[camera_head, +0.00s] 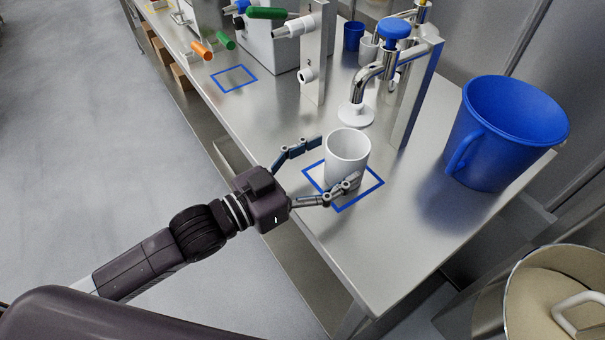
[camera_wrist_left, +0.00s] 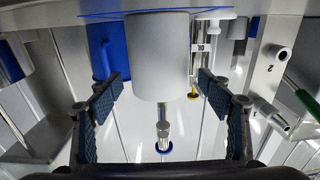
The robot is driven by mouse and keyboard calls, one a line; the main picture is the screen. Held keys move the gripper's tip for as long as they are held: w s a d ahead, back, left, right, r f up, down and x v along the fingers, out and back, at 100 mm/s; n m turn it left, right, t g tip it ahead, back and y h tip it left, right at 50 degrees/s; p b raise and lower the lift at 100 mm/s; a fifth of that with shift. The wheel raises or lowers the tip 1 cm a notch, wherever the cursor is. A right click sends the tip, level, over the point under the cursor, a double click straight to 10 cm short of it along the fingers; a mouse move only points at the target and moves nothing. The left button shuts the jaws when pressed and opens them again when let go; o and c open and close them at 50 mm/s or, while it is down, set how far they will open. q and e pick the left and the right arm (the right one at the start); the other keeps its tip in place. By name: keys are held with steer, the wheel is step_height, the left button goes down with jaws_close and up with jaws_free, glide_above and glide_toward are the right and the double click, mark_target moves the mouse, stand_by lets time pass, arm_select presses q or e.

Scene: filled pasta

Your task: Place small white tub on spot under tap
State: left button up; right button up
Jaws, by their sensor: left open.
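The small white tub (camera_head: 347,155) stands upright on the steel table, within the blue-outlined square (camera_head: 372,190) below and in front of the tap (camera_head: 373,75). The tap has a curved chrome spout and a blue knob on top. My left gripper (camera_head: 334,161) is open, with one finger on either side of the tub. In the left wrist view the tub (camera_wrist_left: 157,57) sits between the two spread fingers (camera_wrist_left: 160,92), with gaps visible on both sides. My right gripper is not in view.
A large blue jug (camera_head: 505,130) stands to the right of the tap. A second blue-outlined square (camera_head: 234,78) lies empty farther back. Handles in orange (camera_head: 201,49) and green (camera_head: 224,40) stick out near the left edge. A lidded pot (camera_head: 555,295) is at lower right.

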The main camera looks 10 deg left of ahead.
arm_select(q)
steer(key=b+v, duration=0.1)
steer(key=v, duration=0.6)
steer(key=shift+s+a+r, duration=0.1)
steer(key=shift+s+a, duration=0.2)
steer(key=shift+s, duration=0.05)
